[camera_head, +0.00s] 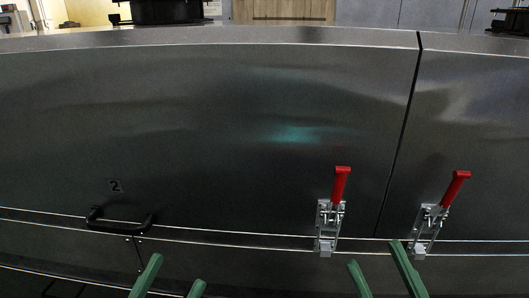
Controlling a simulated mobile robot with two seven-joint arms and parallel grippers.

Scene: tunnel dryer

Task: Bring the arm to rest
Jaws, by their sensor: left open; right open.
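My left gripper (172,279) shows at the bottom edge, left of the middle. Its two green fingers are spread apart with nothing between them. It is below the black handle (120,224) in the picture. My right gripper (378,265) shows at the bottom edge, right of the middle. Its green fingers are also spread apart and empty. Only the fingers of both grippers show; the arms are out of view.
A large dark metal dryer panel (220,130) fills the view, marked "2". A left clamp (329,225) and a right clamp (428,228) have upright red levers, on either side of a panel seam. Black fittings (166,10) stand on top. A wooden door (284,10) is behind.

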